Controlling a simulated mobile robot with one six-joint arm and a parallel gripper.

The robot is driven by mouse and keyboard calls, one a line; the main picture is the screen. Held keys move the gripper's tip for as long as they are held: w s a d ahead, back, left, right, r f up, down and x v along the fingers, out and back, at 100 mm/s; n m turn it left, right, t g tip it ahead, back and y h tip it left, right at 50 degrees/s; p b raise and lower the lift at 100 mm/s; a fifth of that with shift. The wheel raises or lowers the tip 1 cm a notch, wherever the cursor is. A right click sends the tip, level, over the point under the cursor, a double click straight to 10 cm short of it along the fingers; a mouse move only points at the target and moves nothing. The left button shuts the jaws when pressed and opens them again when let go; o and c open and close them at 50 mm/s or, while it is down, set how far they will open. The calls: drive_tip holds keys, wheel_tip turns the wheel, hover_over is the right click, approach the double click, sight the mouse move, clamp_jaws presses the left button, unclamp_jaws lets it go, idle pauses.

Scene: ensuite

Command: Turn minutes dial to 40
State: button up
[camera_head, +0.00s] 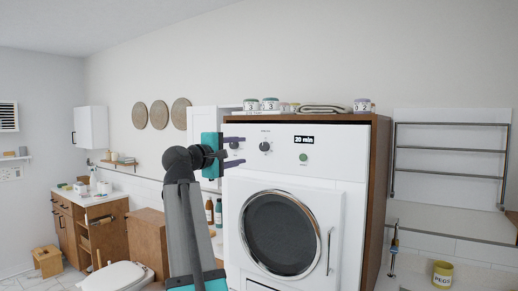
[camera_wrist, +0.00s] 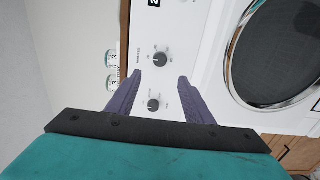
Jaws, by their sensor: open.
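The white front-loading machine (camera_head: 335,170) has a control panel with a display (camera_head: 304,140) reading "30 min". A dark round dial (camera_head: 265,146) sits left of the display; it also shows in the wrist view (camera_wrist: 160,59), just beyond the fingertips. A second dark dial (camera_wrist: 153,105) lies between the fingers in the wrist view; my gripper mostly hides it in the head view. My gripper (camera_head: 242,150) is open and empty at the panel's left end. Its purple fingers also show in the wrist view (camera_wrist: 158,78). Contact with either dial cannot be told.
A green button (camera_head: 304,157) is under the display. The round door (camera_head: 280,234) with its handle (camera_head: 329,251) is below the panel. Jars (camera_head: 270,104) and a folded cloth (camera_head: 325,109) lie on top. Bottles (camera_head: 218,212) stand left of the machine.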

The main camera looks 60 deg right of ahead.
sight(263, 147)
drive_tip(key=d+p, duration=0.4)
drive_tip(key=d, duration=0.9)
drive_tip(key=shift+d, duration=0.15)
drive_tip(key=c, duration=1)
drive_tip(key=shift+c, duration=0.2)
